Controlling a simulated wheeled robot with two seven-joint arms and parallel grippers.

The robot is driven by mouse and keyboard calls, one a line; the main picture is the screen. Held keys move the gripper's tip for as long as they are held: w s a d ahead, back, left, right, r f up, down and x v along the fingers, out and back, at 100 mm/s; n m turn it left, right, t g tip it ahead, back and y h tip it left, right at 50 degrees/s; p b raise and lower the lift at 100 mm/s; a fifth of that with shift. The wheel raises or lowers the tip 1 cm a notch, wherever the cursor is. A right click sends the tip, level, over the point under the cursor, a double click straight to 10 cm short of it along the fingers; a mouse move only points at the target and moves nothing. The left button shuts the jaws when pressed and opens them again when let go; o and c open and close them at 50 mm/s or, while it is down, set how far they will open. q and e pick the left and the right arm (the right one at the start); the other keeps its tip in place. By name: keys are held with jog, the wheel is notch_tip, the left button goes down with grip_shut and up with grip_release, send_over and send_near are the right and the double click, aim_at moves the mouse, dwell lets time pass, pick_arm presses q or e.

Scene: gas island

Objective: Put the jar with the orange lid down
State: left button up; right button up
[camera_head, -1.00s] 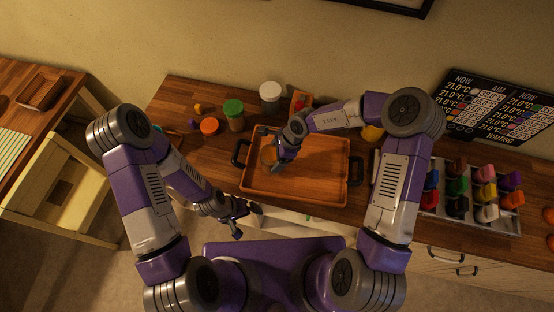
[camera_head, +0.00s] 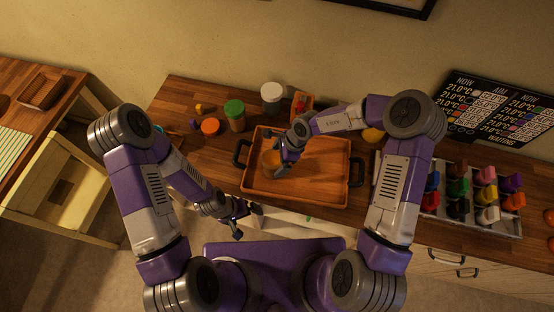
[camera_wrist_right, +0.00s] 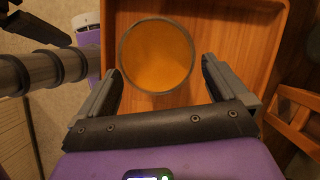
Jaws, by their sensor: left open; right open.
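A round jar with an orange top and a grey rim (camera_wrist_right: 156,55) stands in the left part of the wooden tray (camera_head: 320,185). In the head view the jar (camera_head: 271,161) is partly covered by my right gripper (camera_head: 281,166). My right gripper (camera_wrist_right: 161,82) is open, with one finger on each side of the jar's near part; small gaps show beside the fingers. My left gripper (camera_head: 237,222) is open and empty in front of the counter, below the tray's left part. A second orange-topped round item (camera_head: 210,127) sits on the counter left of the tray.
A green-lidded jar (camera_head: 235,112) and a white-lidded jar (camera_head: 271,96) stand behind the tray. Black handles (camera_head: 357,171) stick out at the tray's ends. A rack of coloured blocks (camera_head: 470,215) is at right. The tray's right half is clear.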

pick_arm(q)
jog(key=shift+r+p, duration=0.55)
jog(key=shift+r, duration=0.1)
pick_arm(e)
jog(key=v, duration=1)
pick_arm(q)
jog(key=shift+s, duration=0.1)
pick_arm(e)
jog(key=shift+s+f, duration=0.1)
jog(key=shift+f, duration=0.1)
